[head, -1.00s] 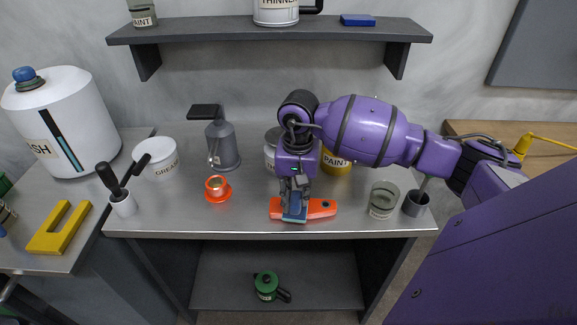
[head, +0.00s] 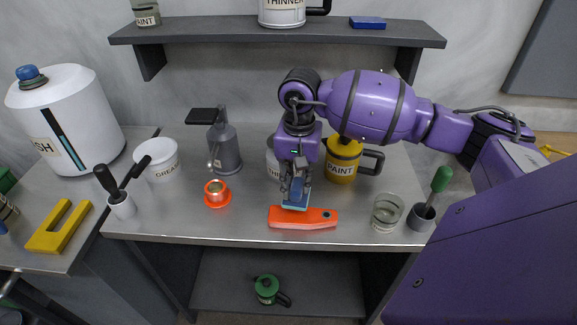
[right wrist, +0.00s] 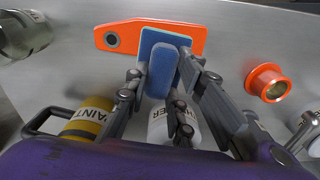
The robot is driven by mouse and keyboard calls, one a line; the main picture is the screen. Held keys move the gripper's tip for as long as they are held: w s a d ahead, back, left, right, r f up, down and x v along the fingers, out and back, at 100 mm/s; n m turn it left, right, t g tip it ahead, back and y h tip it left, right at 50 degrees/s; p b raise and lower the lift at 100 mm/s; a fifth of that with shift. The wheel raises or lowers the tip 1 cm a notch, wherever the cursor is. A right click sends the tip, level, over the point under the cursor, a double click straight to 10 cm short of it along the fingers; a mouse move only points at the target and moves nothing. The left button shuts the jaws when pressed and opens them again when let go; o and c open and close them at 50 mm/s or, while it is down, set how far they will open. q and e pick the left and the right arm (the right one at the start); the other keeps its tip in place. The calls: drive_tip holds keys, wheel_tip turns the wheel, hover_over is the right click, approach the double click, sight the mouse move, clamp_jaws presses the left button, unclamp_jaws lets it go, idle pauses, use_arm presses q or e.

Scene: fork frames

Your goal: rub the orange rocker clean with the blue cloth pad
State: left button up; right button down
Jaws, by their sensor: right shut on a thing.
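The orange rocker (head: 312,219) lies flat on the grey workbench, near its front edge. It also shows in the right wrist view (right wrist: 185,37), partly covered by the pad. My right gripper (head: 297,193) is shut on the blue cloth pad (head: 294,206) and points down. In the head view the pad overlaps the rocker's rear edge; it looks a little raised, but I cannot tell whether it touches. The right wrist view shows the pad's blue grip (right wrist: 162,70) between the fingers. My left gripper is not in view.
An orange flanged cup (head: 217,193) stands left of the rocker. A glass jar (head: 386,212) and a grey cup with a green-handled tool (head: 422,215) stand to the right. A yellow paint can (head: 341,161) and a white can (head: 273,160) are behind. The bench front edge is close.

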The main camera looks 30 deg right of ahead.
drive_tip(key=shift+r, duration=0.65)
drive_tip(key=shift+d+r+p, duration=0.1)
drive_tip(key=shift+r+p, duration=0.45)
drive_tip(key=shift+r, duration=0.6)
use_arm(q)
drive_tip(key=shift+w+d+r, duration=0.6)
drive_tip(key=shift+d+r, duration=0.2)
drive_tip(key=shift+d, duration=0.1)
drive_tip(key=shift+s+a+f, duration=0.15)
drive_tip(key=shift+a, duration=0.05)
